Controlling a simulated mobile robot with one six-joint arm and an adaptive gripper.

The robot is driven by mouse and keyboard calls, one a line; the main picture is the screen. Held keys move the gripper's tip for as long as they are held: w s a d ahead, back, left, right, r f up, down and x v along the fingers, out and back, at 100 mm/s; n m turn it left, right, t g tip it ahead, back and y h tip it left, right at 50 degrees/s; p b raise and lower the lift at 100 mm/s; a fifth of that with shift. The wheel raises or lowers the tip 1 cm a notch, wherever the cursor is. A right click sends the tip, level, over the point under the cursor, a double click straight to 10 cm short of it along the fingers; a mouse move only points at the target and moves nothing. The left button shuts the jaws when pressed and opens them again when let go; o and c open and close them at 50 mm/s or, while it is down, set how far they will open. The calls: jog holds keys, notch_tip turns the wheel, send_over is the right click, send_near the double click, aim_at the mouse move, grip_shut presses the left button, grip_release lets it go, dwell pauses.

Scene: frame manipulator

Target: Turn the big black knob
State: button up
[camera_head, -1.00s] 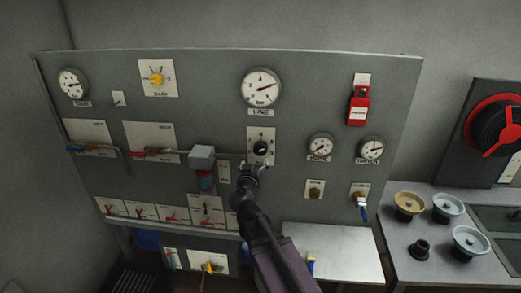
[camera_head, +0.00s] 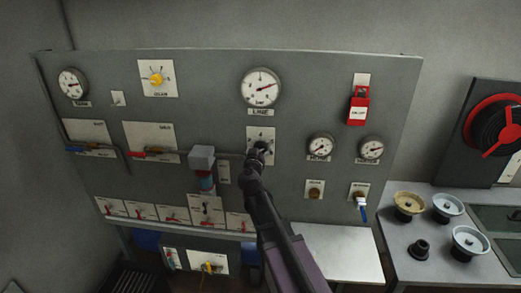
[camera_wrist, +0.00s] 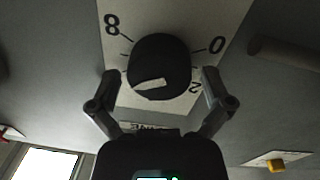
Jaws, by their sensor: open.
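The big black knob (camera_wrist: 158,66) is on a white dial plate (camera_wrist: 115,18) in the wrist view, with a pale pointer mark on its face and the figures 8, 0 and 2 around it. In the head view the plate (camera_head: 259,132) is at the middle of the grey panel, and the gripper mostly covers the knob. My gripper (camera_wrist: 157,86) is open, one finger on each side of the knob's lower part. I cannot tell whether the fingers touch it. In the head view my gripper (camera_head: 258,156) is at the lower part of the plate.
A LINE gauge (camera_head: 261,87) is above the plate. A grey box valve (camera_head: 202,155) with a pipe is close on the left. Smaller gauges (camera_head: 320,146) and a red tag (camera_head: 358,106) are on the right. A counter (camera_head: 445,240) with loose handwheels stands at the right.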

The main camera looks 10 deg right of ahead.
jog(key=c, duration=1)
jog(key=shift+n, duration=0.5)
jog(key=shift+c, duration=0.2)
jog(key=n, duration=0.4)
jog(key=shift+a+n+b, duration=0.1)
jog(key=shift+n+b, duration=0.2)
jog(key=shift+b, duration=0.05)
jog(key=n, duration=0.6)
jog(key=shift+a+f+n+t+b, duration=0.1)
jog(key=shift+f+n+t+b, duration=0.05)
jog(key=shift+n+t+b, duration=0.2)
jog(key=n, duration=0.6)
jog(key=shift+f+n+y, duration=0.15)
jog(key=shift+n+y, duration=0.15)
jog(key=shift+n, duration=0.05)
jog(key=n, duration=0.5)
jog(key=shift+n, duration=0.4)
jog(key=shift+y, duration=0.3)
